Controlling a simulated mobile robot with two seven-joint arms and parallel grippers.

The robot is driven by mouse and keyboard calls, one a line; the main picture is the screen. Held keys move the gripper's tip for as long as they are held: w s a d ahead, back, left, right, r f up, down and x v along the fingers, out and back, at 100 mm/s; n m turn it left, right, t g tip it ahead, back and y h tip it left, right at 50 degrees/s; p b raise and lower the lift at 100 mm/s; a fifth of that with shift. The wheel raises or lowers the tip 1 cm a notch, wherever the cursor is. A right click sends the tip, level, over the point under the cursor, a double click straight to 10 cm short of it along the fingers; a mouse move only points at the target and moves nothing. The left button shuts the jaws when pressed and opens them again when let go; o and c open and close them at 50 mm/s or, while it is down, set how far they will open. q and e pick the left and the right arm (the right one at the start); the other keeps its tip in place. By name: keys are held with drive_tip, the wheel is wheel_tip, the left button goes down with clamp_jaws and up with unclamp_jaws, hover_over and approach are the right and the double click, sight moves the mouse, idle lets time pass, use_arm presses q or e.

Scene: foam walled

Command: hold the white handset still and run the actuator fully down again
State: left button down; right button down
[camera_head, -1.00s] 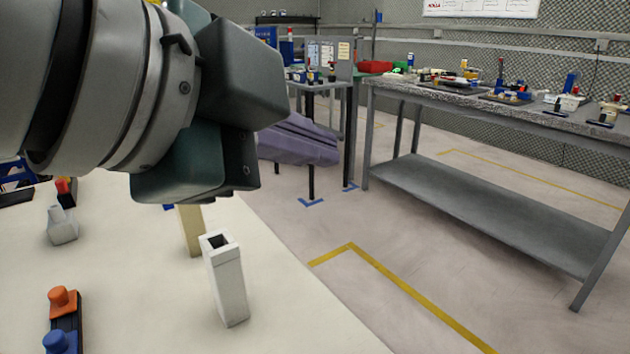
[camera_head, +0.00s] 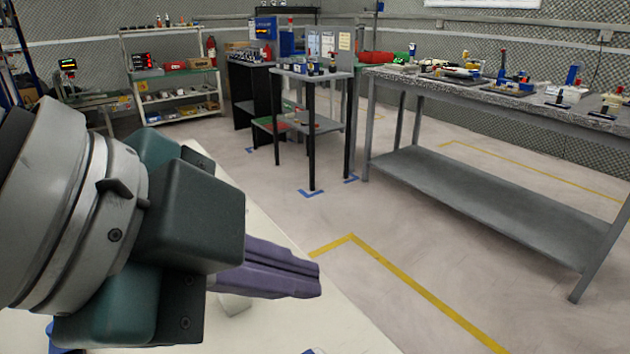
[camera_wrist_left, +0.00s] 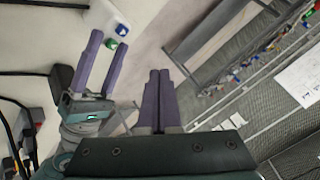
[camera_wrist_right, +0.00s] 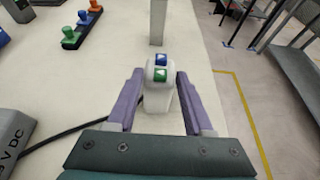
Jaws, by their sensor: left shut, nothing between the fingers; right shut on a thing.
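The white handset (camera_wrist_right: 158,98), with a blue button above a green one, sits between the fingers of my right gripper (camera_wrist_right: 160,74), which is shut on its sides. It also shows in the left wrist view (camera_wrist_left: 113,30). My left gripper (camera_head: 318,283) is shut and empty over the table's right edge. In the left wrist view its purple fingers (camera_wrist_left: 158,72) lie together, apart from the handset. A white upright post (camera_wrist_right: 157,20) stands beyond the handset; I cannot tell whether it is the actuator. In the head view only its lower part (camera_head: 233,304) shows below my left fingers.
A black button box (camera_wrist_right: 80,29) with green, blue and orange knobs stands on the pale table (camera_wrist_right: 105,75). A grey workbench (camera_head: 480,195) stands across the open floor.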

use_arm(q)
drive_tip(key=shift+f, duration=3.45)
drive_tip(key=shift+f, duration=0.15)
drive_tip(key=shift+f, duration=0.25)
drive_tip(key=shift+f, duration=0.5)
idle(1.0)
idle(1.9)
drive_tip(key=shift+r, duration=0.9)
